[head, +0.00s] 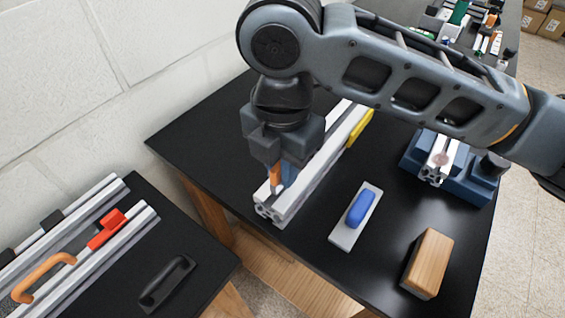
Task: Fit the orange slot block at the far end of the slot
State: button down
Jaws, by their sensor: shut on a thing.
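My gripper (277,172) points down over the near end of a silver extrusion (305,178) on the black table. It is shut on the orange slot block (275,180), of which only a narrow upright strip shows. The block is at or just above the slot near the extrusion's front end; I cannot tell whether it touches. A blue piece (290,172) shows right beside it, and I cannot tell whether it is part of the gripper. The extrusion runs away up and to the right, its far part partly hidden behind my arm.
A yellow piece (360,128) sits along the extrusion's right side. A white block with a blue handle (360,208), a wooden block (428,262) and a blue vise-like fixture (470,182) stand to the right. A side table (200,255) holds extrusions with handles.

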jog(key=shift+f+b, duration=0.6)
jog(key=shift+f, duration=0.5)
jog(key=c, duration=1)
grip_release()
jog(key=shift+r, duration=3.9)
